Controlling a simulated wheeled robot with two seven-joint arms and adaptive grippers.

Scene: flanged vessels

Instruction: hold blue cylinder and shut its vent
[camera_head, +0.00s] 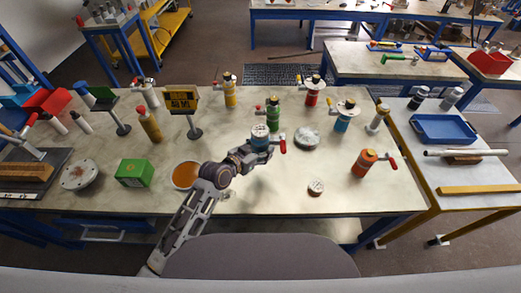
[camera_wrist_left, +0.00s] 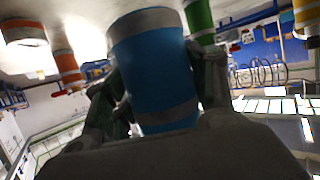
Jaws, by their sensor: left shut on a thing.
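A blue cylinder (camera_head: 262,144) with a pale gauge-like top stands in the middle of the table. A red handle (camera_head: 283,146) sticks out at its right side; whether the vent is open or shut I cannot tell. My left gripper (camera_head: 255,151) is shut on this cylinder from the near left. In the left wrist view the cylinder (camera_wrist_left: 155,70), blue with grey bands, fills the space between the dark fingers. A second blue cylinder (camera_head: 342,122) with a brass-coloured top stands farther right, apart from the gripper. My right gripper is out of view.
A green cylinder (camera_head: 273,117) stands close behind the held one. An orange cylinder (camera_head: 363,165) stands to the right, with a small round gauge (camera_head: 316,187) nearer. A grey disc (camera_head: 307,139), an orange dish (camera_head: 186,175) and a green box (camera_head: 134,173) lie around. The table's front right is fairly clear.

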